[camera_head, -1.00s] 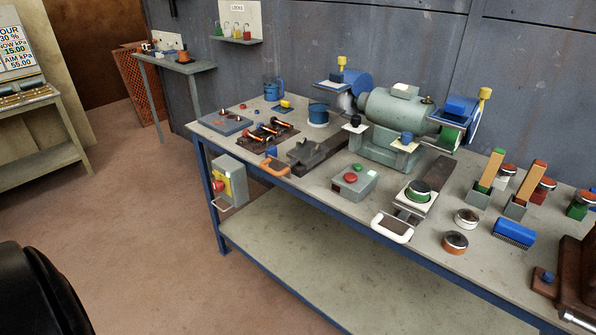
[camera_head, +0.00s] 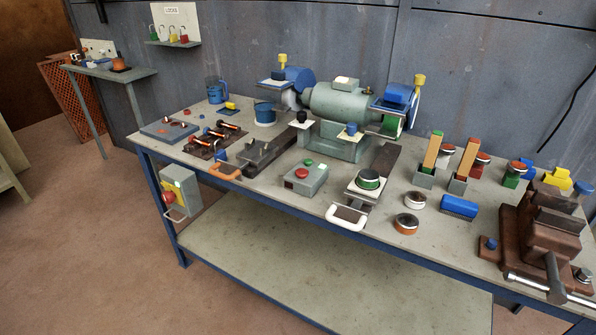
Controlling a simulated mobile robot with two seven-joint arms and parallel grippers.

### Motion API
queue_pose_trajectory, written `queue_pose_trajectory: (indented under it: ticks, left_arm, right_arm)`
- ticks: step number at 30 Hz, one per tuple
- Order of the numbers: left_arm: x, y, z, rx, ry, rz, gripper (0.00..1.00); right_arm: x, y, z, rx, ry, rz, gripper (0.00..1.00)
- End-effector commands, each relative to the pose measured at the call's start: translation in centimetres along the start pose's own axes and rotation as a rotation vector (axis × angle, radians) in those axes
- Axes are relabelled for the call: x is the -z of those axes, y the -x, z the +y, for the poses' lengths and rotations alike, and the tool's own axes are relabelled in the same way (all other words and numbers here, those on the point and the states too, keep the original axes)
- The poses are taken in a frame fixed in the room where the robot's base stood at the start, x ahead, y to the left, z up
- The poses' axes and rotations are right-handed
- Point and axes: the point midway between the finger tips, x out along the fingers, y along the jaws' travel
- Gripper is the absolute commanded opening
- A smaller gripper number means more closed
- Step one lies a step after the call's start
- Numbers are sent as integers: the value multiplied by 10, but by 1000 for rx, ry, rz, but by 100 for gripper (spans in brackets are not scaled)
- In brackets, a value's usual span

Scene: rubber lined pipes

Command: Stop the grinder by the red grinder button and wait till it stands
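The grinder (camera_head: 338,104) is a grey-green bench machine with a wheel guard at each end, standing at the back of the bench. A grey control box (camera_head: 306,179) sits on the bench in front of it. The box has a red button (camera_head: 302,173) and a smaller green button behind it. I cannot tell from these frames whether the grinder wheels turn. Neither of my grippers shows in the head view.
The blue-framed bench (camera_head: 270,212) has a lower shelf. A switch box (camera_head: 182,191) with a red knob hangs at its left end. A white handle (camera_head: 346,217) and an orange handle (camera_head: 224,171) stick out at the front edge. A brown vise (camera_head: 540,238) stands at right.

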Motion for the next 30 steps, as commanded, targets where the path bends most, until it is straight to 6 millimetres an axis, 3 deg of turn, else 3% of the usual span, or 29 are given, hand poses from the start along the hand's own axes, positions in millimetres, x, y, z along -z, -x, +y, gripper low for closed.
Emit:
queue_pose_trajectory:
  ticks: [14,30]
  left_arm:
    - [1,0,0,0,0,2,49]
    - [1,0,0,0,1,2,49]
  right_arm:
    - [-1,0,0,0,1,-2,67]
    - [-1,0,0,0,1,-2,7]
